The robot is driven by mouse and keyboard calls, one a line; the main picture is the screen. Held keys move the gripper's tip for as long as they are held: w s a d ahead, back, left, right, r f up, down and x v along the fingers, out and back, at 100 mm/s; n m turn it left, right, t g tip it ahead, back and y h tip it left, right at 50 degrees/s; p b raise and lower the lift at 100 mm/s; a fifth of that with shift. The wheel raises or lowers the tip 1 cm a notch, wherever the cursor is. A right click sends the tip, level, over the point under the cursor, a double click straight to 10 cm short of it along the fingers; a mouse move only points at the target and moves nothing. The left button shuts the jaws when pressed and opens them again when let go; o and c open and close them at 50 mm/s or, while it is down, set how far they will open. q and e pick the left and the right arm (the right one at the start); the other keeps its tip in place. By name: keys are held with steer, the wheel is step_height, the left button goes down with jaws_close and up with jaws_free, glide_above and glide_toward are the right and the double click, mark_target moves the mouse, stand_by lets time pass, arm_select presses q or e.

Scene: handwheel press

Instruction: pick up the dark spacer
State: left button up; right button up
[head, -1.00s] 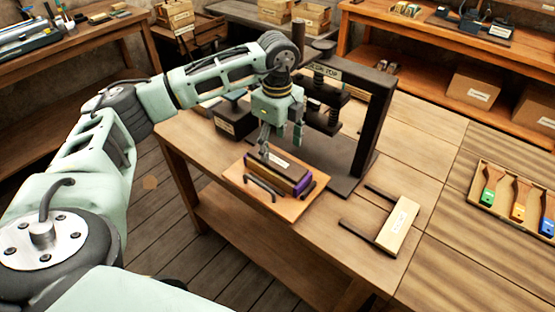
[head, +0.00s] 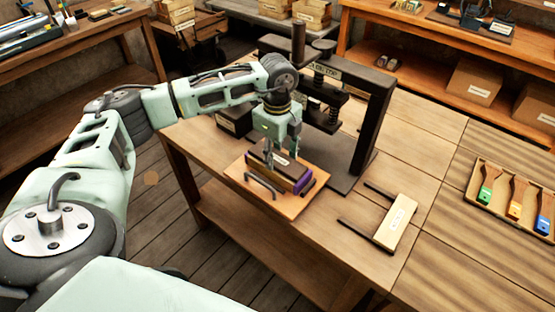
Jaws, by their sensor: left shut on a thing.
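A dark block with a pale label, which looks like the dark spacer (head: 262,163), lies on top of a stack on a light wooden board (head: 288,211). Brown and purple pieces (head: 303,186) show under and beside it. A dark curved handle (head: 262,187) lies in front of the stack. My left gripper (head: 274,157) points down over the stack, with its fingertips at the dark block. It is shut on the block, though the fingers are small and partly hide the contact. The block still seems to rest on the stack. My right gripper is not in view.
A dark handwheel press (head: 371,123) stands just behind the board. A dark box (head: 234,122) is left of the press. A pale block with two dark bars (head: 395,222) lies to the right. The table's front edge is close.

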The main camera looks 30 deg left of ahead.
arm_select(q)
steer(key=c, duration=0.3)
steer(key=shift+r, duration=0.1)
